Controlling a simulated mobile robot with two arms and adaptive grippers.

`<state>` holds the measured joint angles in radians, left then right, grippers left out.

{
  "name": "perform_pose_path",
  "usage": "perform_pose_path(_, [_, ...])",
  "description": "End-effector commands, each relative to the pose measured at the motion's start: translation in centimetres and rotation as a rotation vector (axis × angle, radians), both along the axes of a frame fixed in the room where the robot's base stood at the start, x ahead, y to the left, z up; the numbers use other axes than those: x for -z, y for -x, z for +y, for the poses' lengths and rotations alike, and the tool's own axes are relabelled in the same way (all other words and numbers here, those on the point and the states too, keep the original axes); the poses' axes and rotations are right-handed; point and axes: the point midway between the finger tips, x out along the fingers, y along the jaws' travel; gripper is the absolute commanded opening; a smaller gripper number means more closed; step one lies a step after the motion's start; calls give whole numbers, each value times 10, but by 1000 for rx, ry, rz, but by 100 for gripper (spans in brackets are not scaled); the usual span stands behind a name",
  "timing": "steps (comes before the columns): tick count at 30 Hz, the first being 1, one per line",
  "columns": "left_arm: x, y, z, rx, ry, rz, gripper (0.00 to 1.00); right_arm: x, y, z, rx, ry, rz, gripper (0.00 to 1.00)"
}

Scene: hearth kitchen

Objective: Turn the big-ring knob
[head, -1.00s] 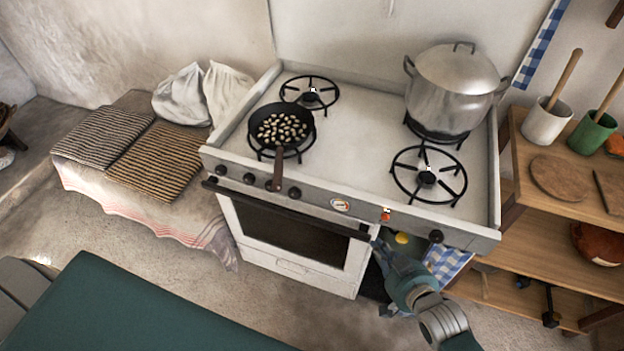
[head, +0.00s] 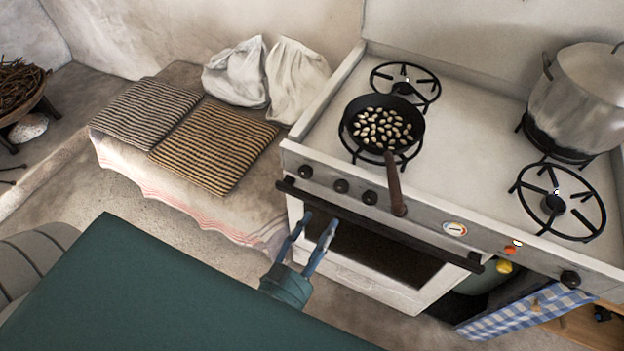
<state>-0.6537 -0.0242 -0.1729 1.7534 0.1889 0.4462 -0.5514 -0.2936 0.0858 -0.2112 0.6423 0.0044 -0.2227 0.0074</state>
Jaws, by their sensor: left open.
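The stove (head: 465,150) has dark round knobs along its front panel: a left knob (head: 306,172), a second (head: 341,186), a third (head: 370,197), and a far right knob (head: 570,279). I cannot tell from any marking which is the big-ring knob. The front right burner ring (head: 556,203) looks widest and is empty. My left gripper (head: 320,220) is open and empty, its two blue fingers in front of the oven door, below the left knobs and apart from them. My right gripper is out of view.
A black pan (head: 350,125) of pale pieces sits on the front left burner; its handle (head: 394,180) juts over the panel. A big pot (head: 580,95) stands back right. The oven handle bar (head: 400,235) runs below the knobs. Striped cushions (head: 215,145) lie left.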

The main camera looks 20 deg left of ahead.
Motion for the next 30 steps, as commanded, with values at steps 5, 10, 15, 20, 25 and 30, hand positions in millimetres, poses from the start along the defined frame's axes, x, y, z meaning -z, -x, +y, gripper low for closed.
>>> perform_pose_path(5, [-15,-10,3,-14,-3,-39,49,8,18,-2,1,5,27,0])
perform_pose_path(10, [-13,-37,2,-14,-1,-40,49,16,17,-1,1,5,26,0])
perform_pose_path(15, [-12,-70,1,-13,-2,-38,49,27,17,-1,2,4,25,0])
perform_pose_path(20, [-12,-94,0,-13,-1,-34,49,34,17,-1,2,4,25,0])
perform_pose_path(25, [-13,-107,0,-12,-3,-32,49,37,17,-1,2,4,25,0])
perform_pose_path(30, [-14,-109,-1,-12,-3,-32,49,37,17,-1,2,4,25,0])
